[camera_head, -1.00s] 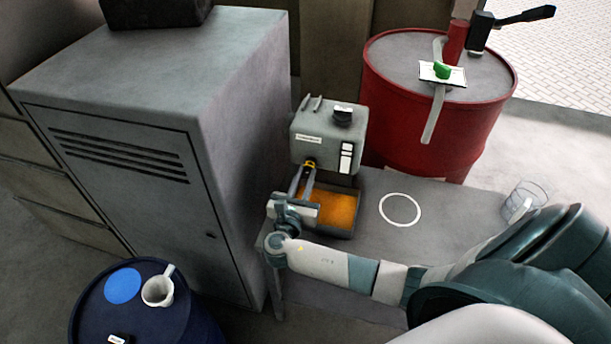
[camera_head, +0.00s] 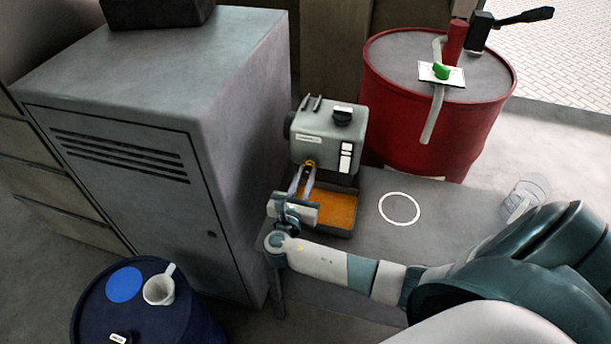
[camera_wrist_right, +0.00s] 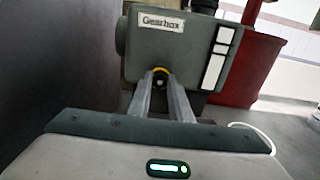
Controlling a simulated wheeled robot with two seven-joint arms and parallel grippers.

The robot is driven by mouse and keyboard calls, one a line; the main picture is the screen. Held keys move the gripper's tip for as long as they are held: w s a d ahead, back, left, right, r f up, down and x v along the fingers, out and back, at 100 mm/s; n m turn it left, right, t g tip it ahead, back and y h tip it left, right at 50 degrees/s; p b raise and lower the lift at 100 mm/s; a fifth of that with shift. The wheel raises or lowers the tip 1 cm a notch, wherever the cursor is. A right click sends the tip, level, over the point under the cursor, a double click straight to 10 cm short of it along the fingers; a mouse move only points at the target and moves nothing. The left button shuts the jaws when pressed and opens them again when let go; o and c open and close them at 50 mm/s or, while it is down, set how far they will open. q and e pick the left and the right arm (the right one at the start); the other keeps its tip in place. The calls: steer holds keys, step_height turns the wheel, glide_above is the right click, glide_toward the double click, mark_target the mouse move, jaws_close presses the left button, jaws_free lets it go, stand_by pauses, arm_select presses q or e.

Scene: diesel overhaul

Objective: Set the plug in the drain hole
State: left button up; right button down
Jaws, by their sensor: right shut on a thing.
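The grey gearbox (camera_head: 328,138) stands behind a tray (camera_head: 352,233) of orange liquid on the bench. It also shows in the right wrist view (camera_wrist_right: 180,45), with a "Gearbox" label. My right gripper (camera_head: 308,172) reaches over the tray to the gearbox's lower front. Its fingers (camera_wrist_right: 162,84) are shut on the plug (camera_wrist_right: 159,78), a small dark piece with a yellow ring. The plug is at the gearbox's front face; the drain hole is hidden behind it. I cannot tell how deep the plug sits. My left gripper is not in view.
A grey cabinet (camera_head: 120,150) stands close on the left. A red drum (camera_head: 430,130) with a pump is behind right. A white ring (camera_head: 399,209) marks clear bench, and a clear beaker (camera_head: 524,197) stands at the right. A blue drum (camera_head: 150,320) holds a white jug (camera_head: 159,288).

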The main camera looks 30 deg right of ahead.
steer(key=shift+w+d, duration=0.3)
stand_by(0.6)
stand_by(0.4)
steer(key=c, duration=1.5)
jaws_free()
steer(key=shift+c, duration=0.2)
steer(key=shift+s+a, duration=0.1)
steer(key=b+v, duration=0.4)
steer(key=v, duration=1.3)
steer(key=shift+s, duration=0.15)
